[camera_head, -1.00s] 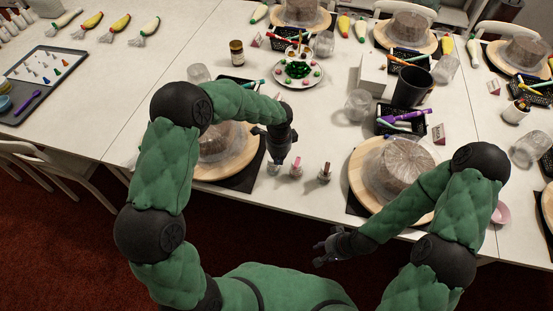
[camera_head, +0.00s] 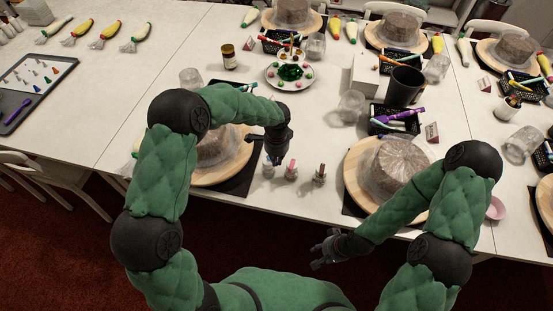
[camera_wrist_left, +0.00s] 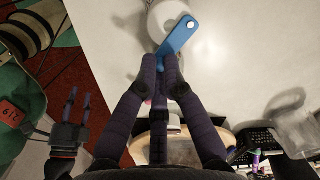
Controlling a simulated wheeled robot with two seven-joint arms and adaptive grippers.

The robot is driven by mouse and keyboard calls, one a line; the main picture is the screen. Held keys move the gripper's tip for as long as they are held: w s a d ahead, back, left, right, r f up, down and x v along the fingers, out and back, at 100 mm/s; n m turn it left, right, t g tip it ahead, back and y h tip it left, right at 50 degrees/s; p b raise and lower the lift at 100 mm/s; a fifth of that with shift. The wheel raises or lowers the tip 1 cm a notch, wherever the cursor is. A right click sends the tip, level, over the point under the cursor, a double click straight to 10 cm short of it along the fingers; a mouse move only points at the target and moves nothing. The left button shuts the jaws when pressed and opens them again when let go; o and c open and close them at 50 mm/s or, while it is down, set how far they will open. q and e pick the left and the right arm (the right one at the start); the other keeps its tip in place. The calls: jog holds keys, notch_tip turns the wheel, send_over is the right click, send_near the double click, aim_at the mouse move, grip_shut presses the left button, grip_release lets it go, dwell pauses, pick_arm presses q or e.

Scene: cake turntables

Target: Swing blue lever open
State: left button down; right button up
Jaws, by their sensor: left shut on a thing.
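The blue lever (camera_wrist_left: 178,38) shows in the left wrist view as a flat blue bar. It slants up and right over a white round piece (camera_wrist_left: 165,18). My left gripper (camera_wrist_left: 160,75) is shut on its near end, and the fingers hide that end. In the head view my left gripper (camera_head: 277,155) is at the table's front edge, beside a small pale stand (camera_head: 268,170). I cannot make out the blue lever there. My right gripper (camera_head: 325,251) is open and empty, low in front of the table. It also shows in the left wrist view (camera_wrist_left: 76,106).
Two more small stands, one pink-topped (camera_head: 291,170) and one darker-topped (camera_head: 319,174), stand just right of my left gripper. Covered cakes on round boards flank them, one partly behind my left arm (camera_head: 212,150), one at right (camera_head: 396,163). A black cup (camera_head: 404,88) stands behind.

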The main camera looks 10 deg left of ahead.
dwell(0.6)
pick_arm(q)
jog(key=c, duration=1.3)
grip_release()
jog(key=shift+c, duration=0.2)
notch_tip(320, 180, up, 12)
